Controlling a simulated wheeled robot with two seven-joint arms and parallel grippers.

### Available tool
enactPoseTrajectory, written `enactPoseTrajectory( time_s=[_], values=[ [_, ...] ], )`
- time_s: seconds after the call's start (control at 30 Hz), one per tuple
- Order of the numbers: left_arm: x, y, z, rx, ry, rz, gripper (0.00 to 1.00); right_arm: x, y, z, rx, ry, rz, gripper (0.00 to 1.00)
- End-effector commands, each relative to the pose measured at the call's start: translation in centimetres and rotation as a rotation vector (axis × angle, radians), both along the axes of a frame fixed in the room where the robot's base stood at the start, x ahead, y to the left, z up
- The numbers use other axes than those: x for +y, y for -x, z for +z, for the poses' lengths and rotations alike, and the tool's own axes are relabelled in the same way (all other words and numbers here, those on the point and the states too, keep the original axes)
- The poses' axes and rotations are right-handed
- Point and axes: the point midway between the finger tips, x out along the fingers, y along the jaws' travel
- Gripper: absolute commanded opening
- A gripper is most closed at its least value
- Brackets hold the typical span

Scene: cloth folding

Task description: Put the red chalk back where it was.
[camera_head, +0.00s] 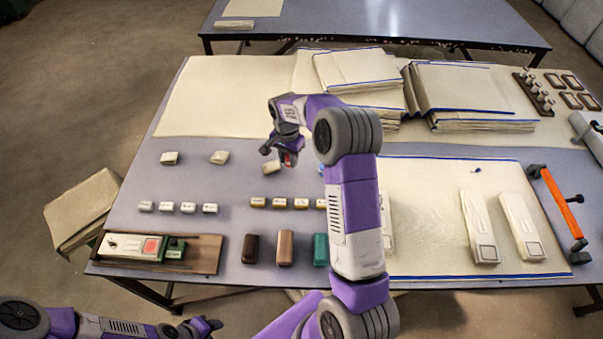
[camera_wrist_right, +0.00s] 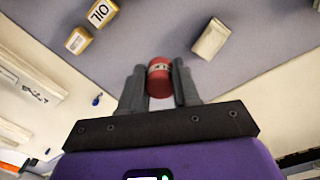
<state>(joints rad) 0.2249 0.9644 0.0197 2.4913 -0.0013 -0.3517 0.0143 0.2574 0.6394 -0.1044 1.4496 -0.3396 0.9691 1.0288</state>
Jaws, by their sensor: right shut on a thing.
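The red chalk (camera_wrist_right: 159,78) is a short red cylinder with a pale label band. It sits between the two fingers of my right gripper (camera_wrist_right: 159,88), which is shut on it. In the head view the red chalk (camera_head: 290,158) shows as a small red spot at the tip of my right gripper (camera_head: 281,156), over the middle of the table. A whitish block (camera_head: 271,167) lies just beside it; the wrist view shows a block like it (camera_wrist_right: 210,38) apart from the fingers. My left gripper (camera_head: 206,325) is low at the left, off the table's front edge; its jaws are unclear.
Two more whitish blocks (camera_head: 219,157) lie to the left. Yellow-labelled blocks (camera_head: 279,203) and white ones (camera_head: 188,207) form a row in front. Brown and green blocks (camera_head: 285,248) and a wooden tray (camera_head: 207,254) line the front edge. Cloth stacks (camera_head: 465,88) fill the back.

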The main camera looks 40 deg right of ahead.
Motion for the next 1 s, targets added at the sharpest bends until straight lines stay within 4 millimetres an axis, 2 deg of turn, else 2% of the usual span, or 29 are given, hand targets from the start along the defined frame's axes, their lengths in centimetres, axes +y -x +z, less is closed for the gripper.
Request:
enactPoseTrajectory(
  time_s=[0.03, 0.1, 0.27, 0.37, 0.53, 0.73, 0.9, 1.0],
  values=[
    [0.0, 0.0, -0.2, -0.001, 0.0, 0.0, 0.43, -1.9, -0.3, 0.0, -0.003, 0.0, -0.089, 0.02],
    [0.0, 0.0, -0.2, -0.001, 0.0, 0.0, 0.43, -3.6, -0.5, 0.2, -0.005, -0.002, -0.185, 0.02],
    [0.0, 0.0, -0.4, -0.001, 0.0, 0.0, 0.43, -5.6, -0.5, 0.2, -0.008, -0.005, -0.296, 0.02],
    [0.0, 0.0, -0.7, -0.001, 0.0, 0.0, 0.43, -5.8, -0.5, -0.9, -0.006, -0.006, -0.308, 0.02],
    [0.0, 0.0, -1.5, -0.001, 0.0, 0.0, 0.43, -5.8, -0.5, -3.8, -0.007, -0.005, -0.308, 0.02],
    [0.0, 0.0, -2.0, -0.001, 0.0, 0.0, 0.43, -5.7, -0.6, -5.8, -0.008, -0.006, -0.305, 0.02],
    [0.0, 0.0, -2.8, -0.001, 0.0, 0.0, 0.43, -5.7, -0.5, -8.7, -0.007, -0.005, -0.304, 0.02],
    [0.0, 0.0, -2.9, -0.001, 0.0, 0.0, 0.43, -5.8, -0.6, -9.6, -0.009, -0.005, -0.304, 0.02]
  ],
)
